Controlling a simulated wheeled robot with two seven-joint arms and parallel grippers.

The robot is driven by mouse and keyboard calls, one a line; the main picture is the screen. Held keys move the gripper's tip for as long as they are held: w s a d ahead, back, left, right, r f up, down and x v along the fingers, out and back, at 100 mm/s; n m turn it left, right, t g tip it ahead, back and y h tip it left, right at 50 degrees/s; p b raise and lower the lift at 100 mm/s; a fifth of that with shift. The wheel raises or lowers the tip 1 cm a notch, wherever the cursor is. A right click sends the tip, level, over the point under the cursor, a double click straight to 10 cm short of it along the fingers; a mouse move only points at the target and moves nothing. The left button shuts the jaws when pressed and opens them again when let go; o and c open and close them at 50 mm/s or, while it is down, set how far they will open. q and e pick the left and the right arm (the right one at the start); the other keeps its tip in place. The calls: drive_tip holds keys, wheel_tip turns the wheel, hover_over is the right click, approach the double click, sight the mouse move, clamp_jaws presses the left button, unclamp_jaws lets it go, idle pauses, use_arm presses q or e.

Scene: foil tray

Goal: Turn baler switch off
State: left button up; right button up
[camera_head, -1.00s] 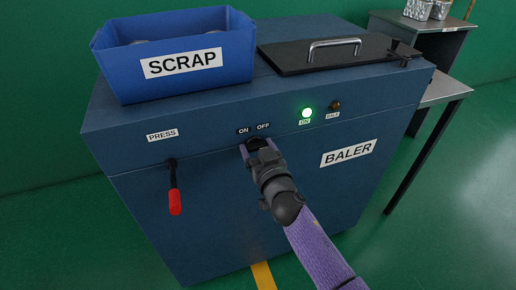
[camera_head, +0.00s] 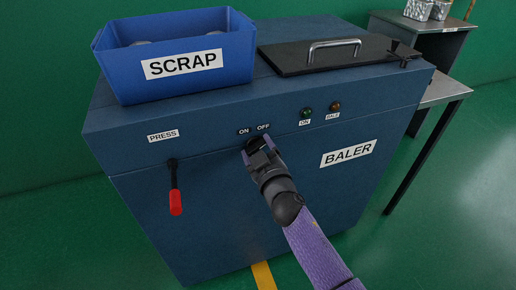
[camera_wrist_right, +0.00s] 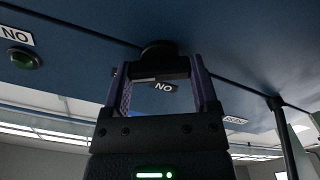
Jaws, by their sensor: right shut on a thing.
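The baler (camera_head: 215,215) is a dark blue cabinet. Its black rotary switch (camera_head: 250,146) is on the front below the ON label (camera_head: 244,132) and OFF label (camera_head: 263,127). My right gripper (camera_head: 260,149) is shut on the switch and hides most of it. In the right wrist view, the two purple fingers flank the black switch handle (camera_wrist_right: 162,68). The green ON lamp (camera_head: 307,113) is dark; it also shows unlit in the wrist view (camera_wrist_right: 22,59). My left gripper is not in view.
A press lever (camera_head: 175,190) with a red grip hangs left of the switch. A blue scrap bin (camera_head: 183,85) and a black lid (camera_head: 300,62) with a metal handle are on top. A brown BALE lamp (camera_head: 335,107) is unlit. A side table (camera_head: 445,90) stands at right.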

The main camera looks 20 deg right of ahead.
drive_tip(key=n, duration=0.2)
drive_tip(key=shift+f+n, duration=0.1)
drive_tip(key=shift+n, duration=0.2)
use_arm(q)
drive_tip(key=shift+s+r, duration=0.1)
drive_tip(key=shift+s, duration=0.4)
use_arm(e)
drive_tip(key=shift+n, duration=1.5)
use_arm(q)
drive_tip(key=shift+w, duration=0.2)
use_arm(e)
drive_tip(key=o, duration=1)
drive_tip(key=shift+o, duration=0.6)
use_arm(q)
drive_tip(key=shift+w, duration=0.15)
